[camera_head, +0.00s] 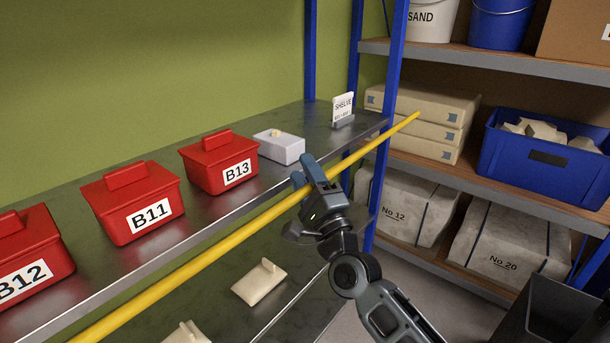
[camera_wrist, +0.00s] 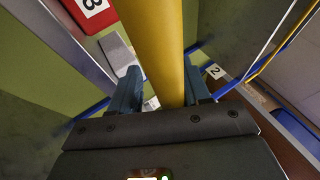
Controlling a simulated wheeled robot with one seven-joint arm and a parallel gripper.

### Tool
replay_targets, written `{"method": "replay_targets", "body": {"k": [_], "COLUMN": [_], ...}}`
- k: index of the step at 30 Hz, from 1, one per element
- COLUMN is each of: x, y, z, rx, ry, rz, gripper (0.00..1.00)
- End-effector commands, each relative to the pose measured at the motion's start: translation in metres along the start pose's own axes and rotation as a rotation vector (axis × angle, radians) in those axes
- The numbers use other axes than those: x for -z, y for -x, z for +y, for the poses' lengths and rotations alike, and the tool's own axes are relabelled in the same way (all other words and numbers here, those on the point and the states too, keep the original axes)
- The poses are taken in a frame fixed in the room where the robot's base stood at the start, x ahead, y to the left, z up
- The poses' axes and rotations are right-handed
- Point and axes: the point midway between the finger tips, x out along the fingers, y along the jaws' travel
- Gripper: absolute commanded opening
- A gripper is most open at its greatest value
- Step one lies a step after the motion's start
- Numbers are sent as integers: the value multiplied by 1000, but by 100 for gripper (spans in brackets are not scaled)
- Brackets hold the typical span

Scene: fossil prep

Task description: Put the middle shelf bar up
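A long yellow bar (camera_head: 215,252) runs slantwise in front of the middle shelf (camera_head: 75,317), from the bottom left up to a free-looking far end near the blue upright at right. Its near end is out of view. My gripper (camera_head: 304,168) is at the bar's right half.
Red boxes B12 (camera_head: 30,255), B11 (camera_head: 130,200) and B13 (camera_head: 217,162), a white box (camera_head: 280,147) and a shelf sign (camera_head: 343,108) stand on the shelf behind the bar. A loaded rack with a blue crate (camera_head: 545,165) is at right.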

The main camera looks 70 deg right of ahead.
Motion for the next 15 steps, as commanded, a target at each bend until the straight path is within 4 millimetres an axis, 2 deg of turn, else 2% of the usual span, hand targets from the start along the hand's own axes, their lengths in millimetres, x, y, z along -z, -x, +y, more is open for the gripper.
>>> {"method": "replay_targets", "body": {"k": [9,15], "x": [0,0], "y": [1,10], "z": [0,-6], "rx": [-3,-2], "ry": [0,1], "rz": [-1,0], "gripper": [44,44]}}
